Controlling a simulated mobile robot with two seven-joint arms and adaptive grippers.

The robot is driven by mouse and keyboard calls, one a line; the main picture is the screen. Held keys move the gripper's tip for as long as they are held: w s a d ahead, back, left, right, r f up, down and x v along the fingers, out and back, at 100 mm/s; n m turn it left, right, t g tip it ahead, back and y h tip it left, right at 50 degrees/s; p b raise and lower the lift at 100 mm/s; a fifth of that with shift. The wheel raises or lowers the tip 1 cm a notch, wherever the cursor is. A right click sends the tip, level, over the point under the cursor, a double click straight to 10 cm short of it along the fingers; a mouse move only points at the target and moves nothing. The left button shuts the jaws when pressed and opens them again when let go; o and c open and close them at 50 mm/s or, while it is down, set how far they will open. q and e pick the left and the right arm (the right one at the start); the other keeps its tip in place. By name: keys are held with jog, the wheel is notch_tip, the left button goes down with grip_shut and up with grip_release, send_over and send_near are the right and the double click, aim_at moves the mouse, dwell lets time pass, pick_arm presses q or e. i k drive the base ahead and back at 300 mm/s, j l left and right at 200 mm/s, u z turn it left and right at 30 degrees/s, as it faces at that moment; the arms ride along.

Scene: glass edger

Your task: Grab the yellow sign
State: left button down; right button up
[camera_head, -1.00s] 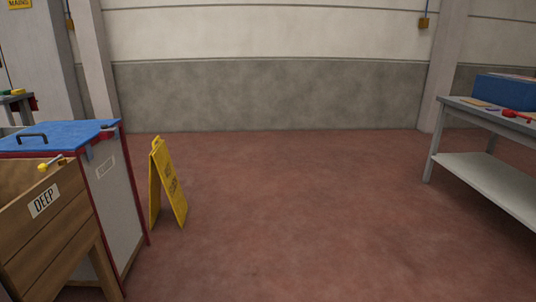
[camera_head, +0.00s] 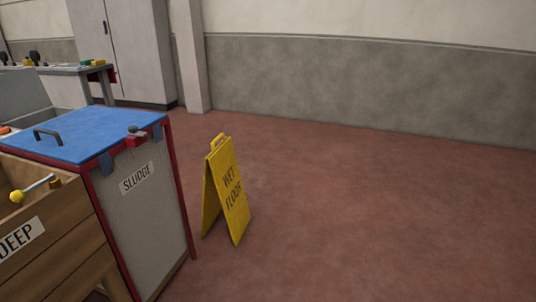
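The yellow sign (camera_head: 231,194) is a folding A-frame board with dark lettering that reads "WET FLOOR". It stands upright on the red floor, a little left of the middle of the head view, with a handle at its top. It stands just right of the sludge bin, with a narrow strip of floor between them at the base. Neither of my grippers is in view.
The sludge bin (camera_head: 143,222) has a blue lid (camera_head: 85,134) and red edges. A wooden "DEEP" box (camera_head: 50,262) stands in front of it at left. A workbench (camera_head: 66,71), cabinet (camera_head: 135,50) and pillar (camera_head: 189,55) stand behind. The floor (camera_head: 370,220) at right is clear.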

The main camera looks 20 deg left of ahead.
aim_at(223, 185)
jog(key=i+u, duration=0.4)
jog(key=i+l+u, duration=0.15)
jog(key=i+u, duration=0.25)
jog(key=i+l+u, duration=0.25)
jog(key=i+u, duration=0.15)
